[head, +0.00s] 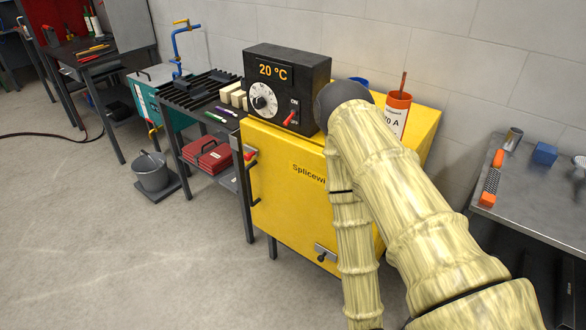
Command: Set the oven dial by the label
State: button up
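A black control box (312,75) stands on top of a yellow cabinet (285,200). Its orange display (273,71) reads 20 °C. Below the display is a white round dial (263,99) with dark marks around it; its exact setting is too small to read. A red switch (290,118) sits right of the dial, under the word ON. A white-labelled container (397,112) with an orange rim stands behind my arm; its label shows only "ro A" and small print, the rest hidden. My arm reaches up in front of the cabinet's right side. My gripper does not show.
A slatted black rack (195,92) with pale blocks and pens is left of the cabinet. A red toolbox (207,155) is below it and a grey bucket (153,172) on the floor. A metal bench (535,195) is at right.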

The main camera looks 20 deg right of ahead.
aim_at(259, 103)
jog(key=u, duration=1.15)
jog(key=i, duration=1.45)
jog(key=z, duration=2.9)
